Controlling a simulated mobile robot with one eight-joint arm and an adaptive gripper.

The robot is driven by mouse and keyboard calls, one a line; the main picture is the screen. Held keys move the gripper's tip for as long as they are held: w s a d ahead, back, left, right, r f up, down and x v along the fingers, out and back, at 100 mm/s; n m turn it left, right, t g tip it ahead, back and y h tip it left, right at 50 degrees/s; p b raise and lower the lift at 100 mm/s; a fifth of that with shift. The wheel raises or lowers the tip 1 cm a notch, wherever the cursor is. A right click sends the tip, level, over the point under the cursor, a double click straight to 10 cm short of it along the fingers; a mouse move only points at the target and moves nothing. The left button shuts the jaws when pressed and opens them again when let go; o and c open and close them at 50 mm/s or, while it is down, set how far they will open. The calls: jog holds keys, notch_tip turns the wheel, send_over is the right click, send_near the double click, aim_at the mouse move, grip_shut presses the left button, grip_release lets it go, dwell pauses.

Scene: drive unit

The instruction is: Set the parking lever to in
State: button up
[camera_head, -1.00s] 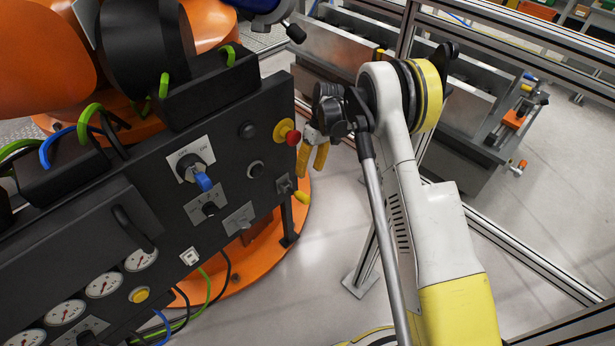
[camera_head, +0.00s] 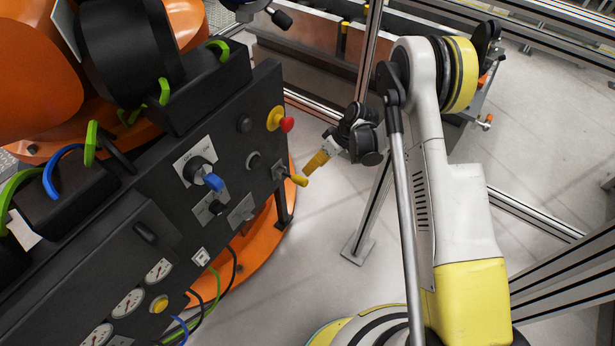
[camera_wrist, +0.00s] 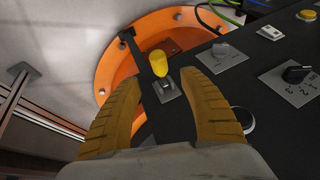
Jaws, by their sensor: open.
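A small lever with a yellow knob (camera_head: 299,180) sticks out from a grey plate at the right end of the black control panel (camera_head: 150,240). I take it for the parking lever; its label is not readable. In the wrist view the yellow knob (camera_wrist: 159,63) stands out from its plate, between and just beyond my fingertips. My gripper (camera_head: 317,162) has yellow fingers and is right beside the knob in the head view. In the wrist view my gripper (camera_wrist: 158,80) is open, one finger on each side of the lever, with no contact visible.
A red button on a yellow base (camera_head: 281,119) sits above the lever. A blue-handled rotary switch (camera_head: 205,176) and a black knob (camera_head: 216,206) are to its left. An orange round base (camera_head: 235,275) lies below the panel. Metal frame posts (camera_head: 368,210) stand behind my arm.

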aim_at(303, 178)
jog(key=b+x, duration=0.3)
jog(key=x, duration=0.7)
jog(key=shift+w+f+b, duration=0.15)
jog(key=shift+b, duration=0.25)
grip_shut()
